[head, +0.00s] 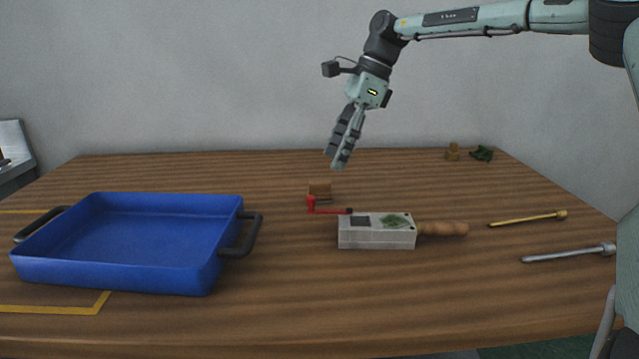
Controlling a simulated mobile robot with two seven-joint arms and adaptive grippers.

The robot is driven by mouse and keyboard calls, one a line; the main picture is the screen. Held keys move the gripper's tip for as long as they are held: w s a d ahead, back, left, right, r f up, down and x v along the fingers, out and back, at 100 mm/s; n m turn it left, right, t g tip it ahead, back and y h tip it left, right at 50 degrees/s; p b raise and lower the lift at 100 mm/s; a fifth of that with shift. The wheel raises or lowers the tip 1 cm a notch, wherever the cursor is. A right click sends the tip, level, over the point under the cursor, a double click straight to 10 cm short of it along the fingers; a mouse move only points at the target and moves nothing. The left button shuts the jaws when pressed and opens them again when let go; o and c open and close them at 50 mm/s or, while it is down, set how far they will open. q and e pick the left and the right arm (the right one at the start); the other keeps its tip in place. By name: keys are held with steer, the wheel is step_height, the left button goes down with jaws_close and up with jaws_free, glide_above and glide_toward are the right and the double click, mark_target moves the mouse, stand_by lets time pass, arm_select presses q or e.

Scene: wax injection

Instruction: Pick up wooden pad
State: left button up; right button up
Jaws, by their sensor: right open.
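A small brown wooden block (320,189), which looks like the wooden pad, sits on the table near the middle. My right gripper (337,160) hangs above and slightly right of the block, fingers pointing down and a little left. It is open, holds nothing and is apart from the block. My left gripper is not in view.
A blue tray (120,276) stands left. A brass rod (527,219) and a silver rod (568,253) lie right.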

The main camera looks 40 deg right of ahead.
mark_target(320, 181)
steer(key=shift+a+f, duration=0.1)
steer(key=shift+f, duration=0.2)
steer(key=x, duration=0.3)
steer(key=p+x, duration=0.1)
steer(key=x, duration=0.2)
steer(key=shift+a, duration=0.5)
steer(key=shift+f, duration=0.35)
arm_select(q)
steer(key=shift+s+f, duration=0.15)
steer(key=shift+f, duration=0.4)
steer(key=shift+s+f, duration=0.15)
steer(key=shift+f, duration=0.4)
arm_select(e)
steer(key=c, duration=1.1)
steer(key=shift+r, duration=0.2)
